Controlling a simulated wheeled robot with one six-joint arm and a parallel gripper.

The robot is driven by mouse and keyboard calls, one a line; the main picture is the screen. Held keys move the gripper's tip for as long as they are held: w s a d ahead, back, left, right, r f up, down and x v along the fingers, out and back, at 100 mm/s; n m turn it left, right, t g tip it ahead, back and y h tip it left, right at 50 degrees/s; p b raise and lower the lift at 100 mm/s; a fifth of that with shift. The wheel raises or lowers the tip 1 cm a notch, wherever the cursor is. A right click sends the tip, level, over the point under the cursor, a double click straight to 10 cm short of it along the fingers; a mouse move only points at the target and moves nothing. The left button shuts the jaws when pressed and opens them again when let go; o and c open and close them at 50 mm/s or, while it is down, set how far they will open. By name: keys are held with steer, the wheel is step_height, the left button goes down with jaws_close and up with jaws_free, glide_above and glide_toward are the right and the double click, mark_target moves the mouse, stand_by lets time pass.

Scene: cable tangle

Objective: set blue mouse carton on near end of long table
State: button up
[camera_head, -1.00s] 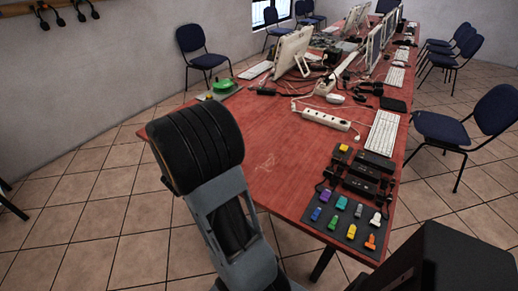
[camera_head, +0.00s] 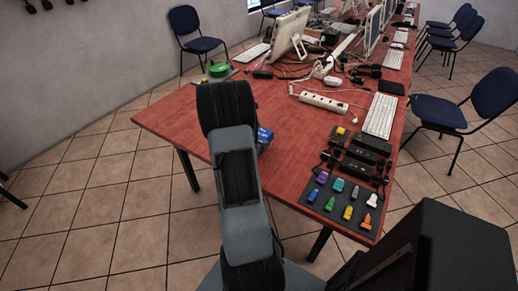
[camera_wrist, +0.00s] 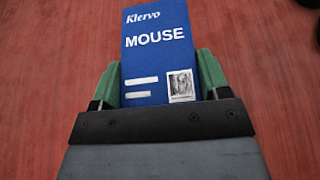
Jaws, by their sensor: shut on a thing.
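The blue mouse carton (camera_wrist: 158,55), printed "Klervo MOUSE", is between the two green fingers of my gripper (camera_wrist: 160,80) in the wrist view. My gripper is shut on it. The red top of the long table (camera_wrist: 50,60) fills the background there. In the head view a small blue part of the carton (camera_head: 264,138) shows to the right of my arm, over the near end of the long table (camera_head: 165,122). My arm hides the rest of the carton and the gripper. I cannot tell whether the carton touches the table.
A dark mat (camera_head: 343,200) with several coloured adapters lies at the near right corner. Black power bricks (camera_head: 362,155), a white power strip (camera_head: 322,103) and a keyboard (camera_head: 380,115) lie beyond. The near left tabletop is clear.

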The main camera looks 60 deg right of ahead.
steer(key=shift+s+d+f, duration=0.1)
steer(key=shift+d+f, duration=0.15)
steer(key=shift+f, duration=0.1)
steer(key=f, duration=0.2)
steer(key=shift+s+d+f, duration=0.1)
steer(key=shift+d+f, duration=0.15)
steer(key=shift+f, duration=0.15)
steer(key=shift+f+p, duration=0.3)
steer(key=shift+f, duration=0.1)
steer(key=shift+f+b, duration=0.2)
steer(key=shift+b, duration=0.1)
steer(key=o, duration=1)
steer(key=shift+c, duration=0.2)
